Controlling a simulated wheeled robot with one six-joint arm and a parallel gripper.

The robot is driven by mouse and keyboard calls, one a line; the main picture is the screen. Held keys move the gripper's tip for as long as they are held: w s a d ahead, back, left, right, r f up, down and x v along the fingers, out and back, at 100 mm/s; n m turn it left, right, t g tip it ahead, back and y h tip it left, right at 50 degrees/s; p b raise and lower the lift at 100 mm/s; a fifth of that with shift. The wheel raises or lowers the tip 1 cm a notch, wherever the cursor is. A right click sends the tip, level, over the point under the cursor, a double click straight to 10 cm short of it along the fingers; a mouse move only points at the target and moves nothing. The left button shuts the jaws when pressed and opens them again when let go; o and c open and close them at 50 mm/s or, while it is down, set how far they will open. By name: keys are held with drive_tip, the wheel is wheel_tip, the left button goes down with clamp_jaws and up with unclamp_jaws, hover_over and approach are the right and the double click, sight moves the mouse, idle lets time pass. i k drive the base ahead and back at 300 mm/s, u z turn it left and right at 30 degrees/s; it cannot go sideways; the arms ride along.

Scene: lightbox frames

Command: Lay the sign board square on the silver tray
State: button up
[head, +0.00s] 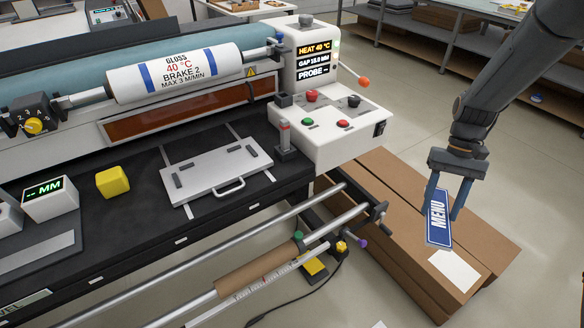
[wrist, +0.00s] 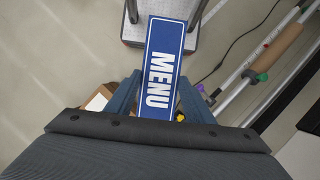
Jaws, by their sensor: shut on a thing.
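The sign board (head: 437,218) is a blue plate with a white border and the word MENU. My gripper (head: 446,212) is shut on it and holds it up, apart from the machine, over the cardboard boxes at the right. The sign board also shows in the wrist view (wrist: 162,70), between the two blue fingers (wrist: 158,98) and reaching out past them. The silver tray (head: 208,175) lies on the black machine bed at the left, with dark bars on its top and a handle at its front. It looks empty.
A white control box (head: 335,130) with coloured buttons stands between the tray and my gripper. Metal rails (head: 250,240) run in front of the bed. A yellow block (head: 112,182) sits left of the tray. Brown boxes (head: 400,195) lie below my gripper.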

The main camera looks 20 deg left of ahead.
sight(218, 167)
drive_tip(key=u, duration=1.6)
